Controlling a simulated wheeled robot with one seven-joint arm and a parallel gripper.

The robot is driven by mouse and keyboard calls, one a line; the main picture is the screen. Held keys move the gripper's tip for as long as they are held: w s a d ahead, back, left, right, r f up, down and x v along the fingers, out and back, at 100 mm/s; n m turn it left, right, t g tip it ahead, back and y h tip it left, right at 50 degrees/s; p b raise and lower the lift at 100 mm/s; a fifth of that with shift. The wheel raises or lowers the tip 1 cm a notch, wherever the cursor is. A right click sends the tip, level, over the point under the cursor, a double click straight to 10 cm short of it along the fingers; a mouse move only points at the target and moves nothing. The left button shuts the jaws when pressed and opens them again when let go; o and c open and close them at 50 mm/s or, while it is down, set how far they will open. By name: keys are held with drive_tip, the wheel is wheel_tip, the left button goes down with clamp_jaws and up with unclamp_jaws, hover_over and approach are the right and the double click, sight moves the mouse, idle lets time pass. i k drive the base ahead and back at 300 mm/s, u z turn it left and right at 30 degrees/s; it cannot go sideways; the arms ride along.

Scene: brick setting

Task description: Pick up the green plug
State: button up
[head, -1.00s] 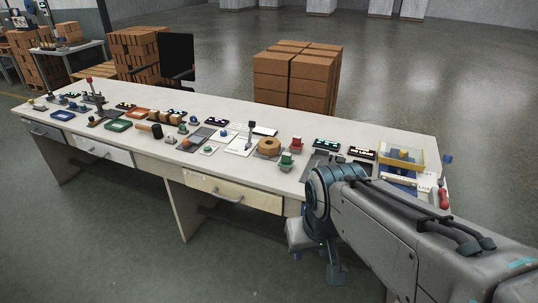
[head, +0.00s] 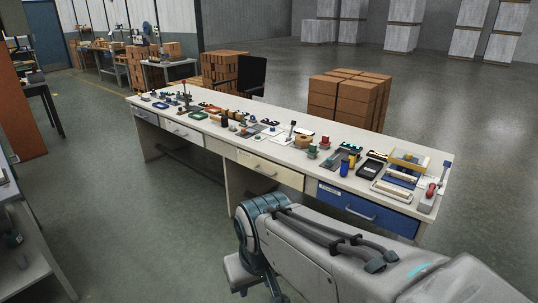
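A small green piece (head: 312,152), which looks like the green plug, stands on the long white workbench (head: 270,155), right of its middle and near the front edge. It is small, so its exact shape is hard to tell. My gripper (head: 250,285) hangs at the bottom of the head view, in front of and below the bench top, well apart from the green piece. Its fingers are mostly cut off or hidden by my arm, so its opening does not show.
A red piece (head: 325,142) stands just behind the green one. A tan roll (head: 303,141) is left of it, and a blue cup (head: 344,167) is to its right. The bench has drawers, including a blue one (head: 365,208). A shelf (head: 25,255) stands at lower left. Floor between is clear.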

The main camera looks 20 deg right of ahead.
sight(312, 153)
drive_tip(key=u, duration=0.05)
drive_tip(key=i, duration=2.7)
drive_tip(key=z, duration=1.5)
drive_tip(key=i, duration=0.8)
drive_tip(key=z, duration=1.2)
drive_tip(key=i, duration=0.3)
drive_tip(key=z, duration=0.1)
